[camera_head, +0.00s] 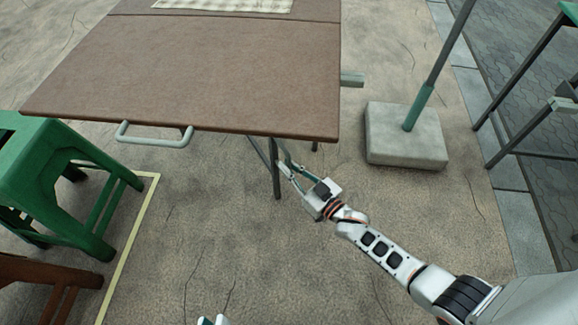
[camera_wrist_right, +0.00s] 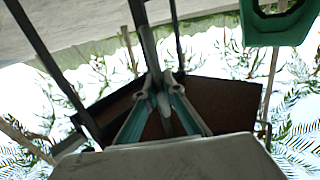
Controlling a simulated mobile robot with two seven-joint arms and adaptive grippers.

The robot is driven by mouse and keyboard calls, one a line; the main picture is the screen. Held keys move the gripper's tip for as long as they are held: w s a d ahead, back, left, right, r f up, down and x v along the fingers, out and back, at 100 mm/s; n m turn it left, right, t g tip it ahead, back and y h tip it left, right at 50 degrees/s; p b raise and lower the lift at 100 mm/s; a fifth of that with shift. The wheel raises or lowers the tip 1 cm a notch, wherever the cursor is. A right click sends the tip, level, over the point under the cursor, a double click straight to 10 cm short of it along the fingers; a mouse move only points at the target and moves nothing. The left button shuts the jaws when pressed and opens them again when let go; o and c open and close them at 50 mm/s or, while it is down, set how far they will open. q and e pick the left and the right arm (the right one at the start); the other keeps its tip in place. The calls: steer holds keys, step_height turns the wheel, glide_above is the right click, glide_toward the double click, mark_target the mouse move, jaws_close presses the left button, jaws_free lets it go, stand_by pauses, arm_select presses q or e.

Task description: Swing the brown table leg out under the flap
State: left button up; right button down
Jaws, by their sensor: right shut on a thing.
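The brown table (camera_head: 200,60) has its flap (camera_head: 180,105) level, with a pale handle (camera_head: 155,138) on the front edge. The dark table leg (camera_head: 276,182) stands beneath the flap's front right part; its upper end is hidden by the top. My right gripper (camera_head: 284,165) reaches in from the right under the front edge and is shut on the leg. In the right wrist view the fingertips (camera_wrist_right: 156,88) meet around the leg's bar (camera_wrist_right: 147,45). Only a small tip of my left gripper (camera_head: 213,320) shows at the bottom edge; its jaws are cut off.
A green stool (camera_head: 45,170) stands left of the table and a red-brown stool (camera_head: 45,285) in front of it. A concrete base (camera_head: 405,135) with a pole stands right of the table. Bare ground (camera_head: 210,220) lies before the flap. A cloth (camera_head: 225,4) lies on the far top.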

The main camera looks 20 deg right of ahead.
steer(key=c, duration=2.2)
jaws_free()
steer(key=shift+o, duration=0.2)
steer(key=v, duration=1.2)
